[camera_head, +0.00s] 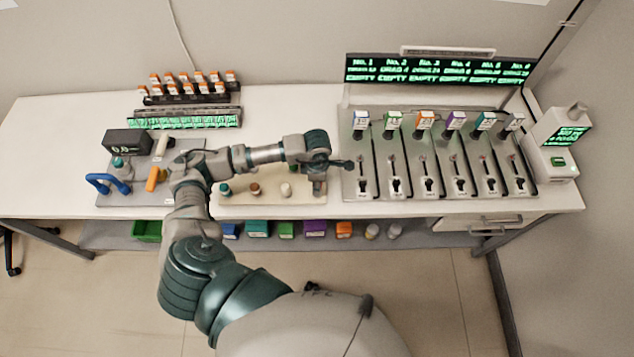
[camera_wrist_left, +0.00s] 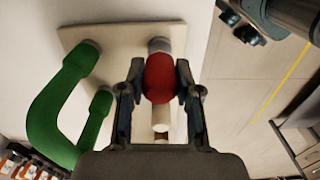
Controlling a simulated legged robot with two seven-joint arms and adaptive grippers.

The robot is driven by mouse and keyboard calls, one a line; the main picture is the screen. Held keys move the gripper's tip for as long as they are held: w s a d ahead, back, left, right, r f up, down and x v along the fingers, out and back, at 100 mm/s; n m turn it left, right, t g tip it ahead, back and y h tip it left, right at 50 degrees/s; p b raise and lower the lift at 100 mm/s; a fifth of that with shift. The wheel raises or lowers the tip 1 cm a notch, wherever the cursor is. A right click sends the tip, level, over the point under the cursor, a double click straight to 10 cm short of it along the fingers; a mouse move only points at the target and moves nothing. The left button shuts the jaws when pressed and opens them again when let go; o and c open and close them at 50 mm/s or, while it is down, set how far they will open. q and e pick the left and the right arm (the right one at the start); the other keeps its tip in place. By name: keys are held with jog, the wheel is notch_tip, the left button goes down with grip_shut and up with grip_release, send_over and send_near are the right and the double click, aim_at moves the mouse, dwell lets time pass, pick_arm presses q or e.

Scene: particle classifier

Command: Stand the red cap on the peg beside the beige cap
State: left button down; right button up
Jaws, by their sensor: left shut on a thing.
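My left gripper (camera_head: 318,188) is low over the right end of the beige board (camera_head: 240,200). In the left wrist view, the gripper (camera_wrist_left: 160,88) is shut on the red cap (camera_wrist_left: 161,72), with a finger on each side. The beige cap (camera_head: 286,189) stands on the board just left of the gripper. A pale cylinder (camera_wrist_left: 160,117) shows below the red cap in the wrist view. A grey round piece (camera_wrist_left: 160,44) shows just beyond the red cap. Whether the red cap touches a peg is hidden.
A teal cap (camera_head: 225,188) and a brown cap (camera_head: 254,188) stand farther left on the board. A green arched handle (camera_wrist_left: 68,105) rises beside the held cap. The dispenser panel (camera_head: 410,185) is close on the right. The table's front edge is near.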

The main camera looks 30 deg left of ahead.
pick_arm(q)
jog(key=shift+f+b, duration=1.4)
jog(key=shift+f, duration=0.05)
jog(key=c, duration=0.7)
grip_release()
notch_tip(320, 180, up, 12)
